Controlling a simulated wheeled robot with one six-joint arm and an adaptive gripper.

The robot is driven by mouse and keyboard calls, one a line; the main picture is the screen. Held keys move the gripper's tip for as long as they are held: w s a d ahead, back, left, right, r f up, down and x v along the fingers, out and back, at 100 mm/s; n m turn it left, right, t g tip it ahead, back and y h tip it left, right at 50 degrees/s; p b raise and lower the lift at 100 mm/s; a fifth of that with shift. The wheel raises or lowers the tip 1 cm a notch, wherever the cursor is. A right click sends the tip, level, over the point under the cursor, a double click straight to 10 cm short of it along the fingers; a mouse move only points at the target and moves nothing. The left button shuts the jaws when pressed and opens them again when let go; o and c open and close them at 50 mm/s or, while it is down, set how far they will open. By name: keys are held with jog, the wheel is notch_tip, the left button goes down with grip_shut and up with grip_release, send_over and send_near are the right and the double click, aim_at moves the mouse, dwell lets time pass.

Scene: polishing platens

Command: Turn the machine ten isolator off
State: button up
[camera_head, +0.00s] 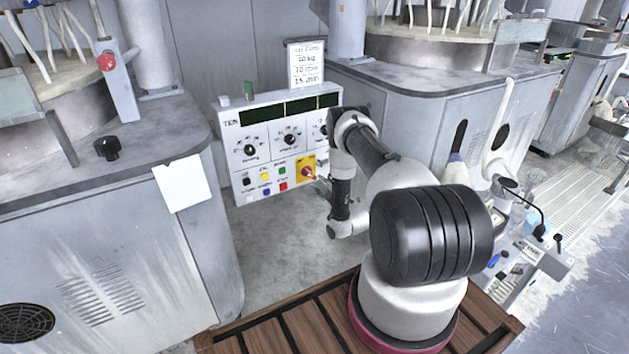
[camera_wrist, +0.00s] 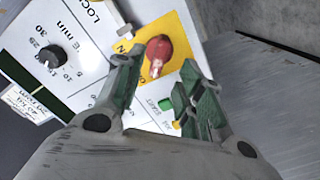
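The machine ten panel (camera_head: 280,145) is a white control box labelled "TEN" in the head view. Its isolator is a red rotary knob (camera_head: 308,173) on a yellow plate (camera_head: 299,163) at the lower right of the panel. The wrist view shows the red knob (camera_wrist: 157,56) and the yellow plate (camera_wrist: 182,33) close up. My gripper (camera_wrist: 162,78) is open and empty, with the knob just beyond and between its green-padded fingertips. I cannot tell whether either finger touches the knob. An "ON" marking shows left of the knob; its exact setting is unclear.
A green button (camera_wrist: 166,104) sits beside the isolator, near my fingers. Several coloured buttons and black dials (camera_head: 250,150) cover the panel. A grey machine housing (camera_head: 425,110) stands to the right, another (camera_head: 110,240) to the left with a paper sheet (camera_head: 182,184).

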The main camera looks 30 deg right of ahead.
jog(key=shift+s+d, duration=0.1)
jog(key=shift+s, duration=1.85)
